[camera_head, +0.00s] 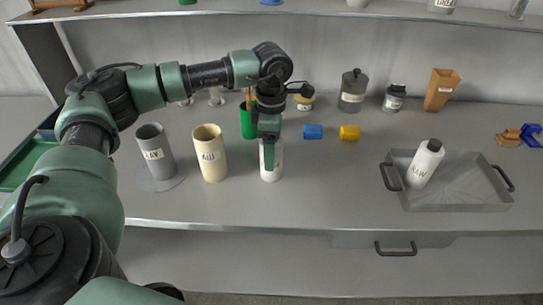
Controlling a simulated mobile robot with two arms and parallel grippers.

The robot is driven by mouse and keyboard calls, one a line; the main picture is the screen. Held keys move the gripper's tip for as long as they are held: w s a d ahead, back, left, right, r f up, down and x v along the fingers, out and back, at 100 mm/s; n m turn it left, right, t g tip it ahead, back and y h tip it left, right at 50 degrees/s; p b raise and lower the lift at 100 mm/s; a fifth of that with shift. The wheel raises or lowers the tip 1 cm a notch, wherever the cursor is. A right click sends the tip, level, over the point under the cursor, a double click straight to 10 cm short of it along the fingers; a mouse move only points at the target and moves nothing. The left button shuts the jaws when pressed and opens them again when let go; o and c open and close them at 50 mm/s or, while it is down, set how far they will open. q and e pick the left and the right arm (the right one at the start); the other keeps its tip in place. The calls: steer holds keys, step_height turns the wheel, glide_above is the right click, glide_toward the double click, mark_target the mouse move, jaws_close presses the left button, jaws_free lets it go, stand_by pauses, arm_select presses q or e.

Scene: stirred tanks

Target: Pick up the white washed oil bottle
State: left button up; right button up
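A white cylindrical container (271,173) with a dark label stands upright on the bench, right of the cream cylinder. My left gripper (269,158) points down at it, and its fingers overlap the container's upper part. The gripper hides most of the container's top, and I cannot tell whether the fingers touch it or are closed. A white bottle (426,162) with a black cap and a label leans tilted in a grey tray (466,190) at the right. Neither label can be read for certain. My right gripper is not in view.
A grey cylinder (155,152) and a cream cylinder (210,153) stand left of my gripper. A green cup (247,121) stands close behind it. Blue (313,132) and yellow (349,133) blocks lie to the right. Bench between gripper and tray is clear.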

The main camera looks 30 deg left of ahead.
arm_select(q)
steer(key=c, duration=1.5)
jaws_close()
steer(key=shift+w+r, duration=0.1)
